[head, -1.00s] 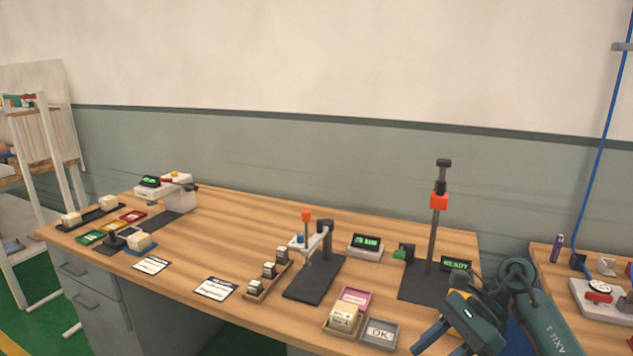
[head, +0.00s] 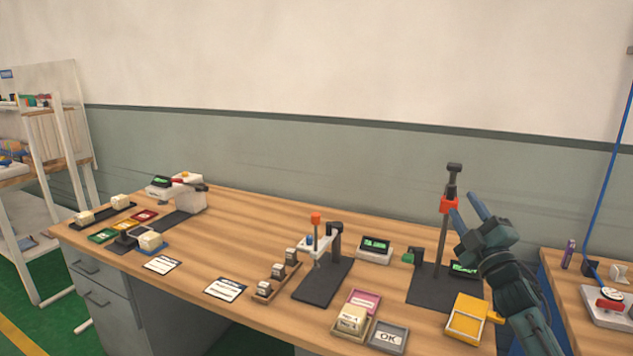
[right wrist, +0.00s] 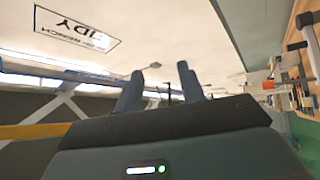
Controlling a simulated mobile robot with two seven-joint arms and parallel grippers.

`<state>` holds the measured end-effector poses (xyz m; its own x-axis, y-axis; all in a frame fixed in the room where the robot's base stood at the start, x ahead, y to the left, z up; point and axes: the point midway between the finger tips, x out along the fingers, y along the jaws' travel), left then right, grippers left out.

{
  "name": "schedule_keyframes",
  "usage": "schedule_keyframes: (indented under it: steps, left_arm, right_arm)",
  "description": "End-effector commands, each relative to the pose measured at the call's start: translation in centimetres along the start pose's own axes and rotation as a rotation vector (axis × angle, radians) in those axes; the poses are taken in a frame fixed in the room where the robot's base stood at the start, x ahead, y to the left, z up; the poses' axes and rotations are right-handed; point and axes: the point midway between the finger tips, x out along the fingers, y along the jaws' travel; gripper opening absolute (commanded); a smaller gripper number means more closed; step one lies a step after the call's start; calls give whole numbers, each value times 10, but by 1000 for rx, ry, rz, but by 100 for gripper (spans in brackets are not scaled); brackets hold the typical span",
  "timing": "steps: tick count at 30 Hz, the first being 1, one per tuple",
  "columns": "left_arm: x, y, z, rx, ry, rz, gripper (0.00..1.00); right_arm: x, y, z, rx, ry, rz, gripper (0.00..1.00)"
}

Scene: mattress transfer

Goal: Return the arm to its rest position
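My right gripper (head: 463,203) is raised at the right end of the workbench, its fingers pointing up and to the left. It shows in front of the black post stand with the red-orange collar (head: 449,204); I cannot tell how close the two are. In the right wrist view the two fingers (right wrist: 159,68) stand apart with nothing between them, and the ceiling shows behind them. My left gripper is not in view.
The wooden workbench (head: 240,225) carries a pink tray (head: 365,300), a grey OK tray (head: 388,336), a smaller press stand (head: 322,280) and a yellow box-like thing (head: 467,318). A second bench (head: 570,290) stands at right.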

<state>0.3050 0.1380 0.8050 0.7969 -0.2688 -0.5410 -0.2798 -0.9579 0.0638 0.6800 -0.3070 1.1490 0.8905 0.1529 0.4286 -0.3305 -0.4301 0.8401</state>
Motion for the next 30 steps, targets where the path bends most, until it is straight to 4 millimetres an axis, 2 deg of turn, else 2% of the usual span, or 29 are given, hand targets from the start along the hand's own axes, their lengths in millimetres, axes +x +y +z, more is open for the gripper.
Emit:
schedule_keyframes:
  steps: [1,4,7,11,12,17,20,23,25,27,30]
  left_arm:
    - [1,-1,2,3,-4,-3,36]
    - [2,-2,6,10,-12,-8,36]
    - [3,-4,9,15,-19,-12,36]
    - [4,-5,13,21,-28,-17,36]
    - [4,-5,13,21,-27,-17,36]
    - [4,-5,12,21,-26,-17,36]
    - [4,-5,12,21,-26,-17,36]
    - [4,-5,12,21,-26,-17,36]
    - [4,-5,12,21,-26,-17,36]
    - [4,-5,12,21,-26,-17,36]
    - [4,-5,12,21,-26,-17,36]
  right_arm:
    - [-1,-5,17,120,-90,-20,40]
    - [-7,-20,46,352,-260,-60,40]
    - [-16,-38,66,555,-408,-99,40]
    - [-32,-66,83,796,-588,-153,40]
    - [-48,-84,78,795,-592,-182,40]
    - [-98,-134,57,807,-606,-270,40]
    - [-139,-167,40,824,-623,-333,40]
    - [-189,-200,17,852,-645,-407,40]
    - [-232,-221,-3,880,-665,-464,40]
    - [-276,-238,-27,913,-689,-521,40]
    - [-339,-252,-62,968,-728,-596,40]
